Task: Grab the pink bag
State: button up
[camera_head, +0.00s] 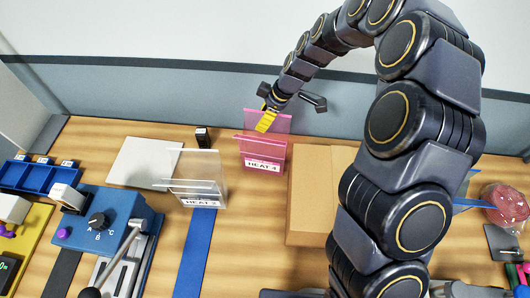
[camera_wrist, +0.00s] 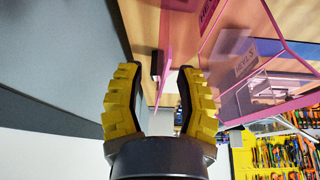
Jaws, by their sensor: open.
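The pink bag (camera_head: 262,153) is translucent, with a label on its front panel and a taller back panel; it stands upright near the wall. It fills much of the upper right of the wrist view (camera_wrist: 285,55). My gripper (camera_head: 266,120) is at the bag's top, pointing down, its yellow fingers overlapping the back panel in the head view. In the wrist view my gripper (camera_wrist: 160,92) is open, and a thin pink panel seen almost edge-on lies in line with the gap between the fingers. I cannot tell whether either finger touches it.
A clear labelled bag (camera_head: 200,170) stands left of the pink one, by a blue strap (camera_head: 196,250). A cardboard box (camera_head: 308,200) is close on the right. A small black block (camera_head: 203,137) and white board (camera_head: 143,162) lie left. The grey wall (camera_head: 180,95) is close behind.

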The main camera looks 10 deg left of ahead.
jog(key=shift+f, duration=0.2)
dwell(0.3)
grip_shut()
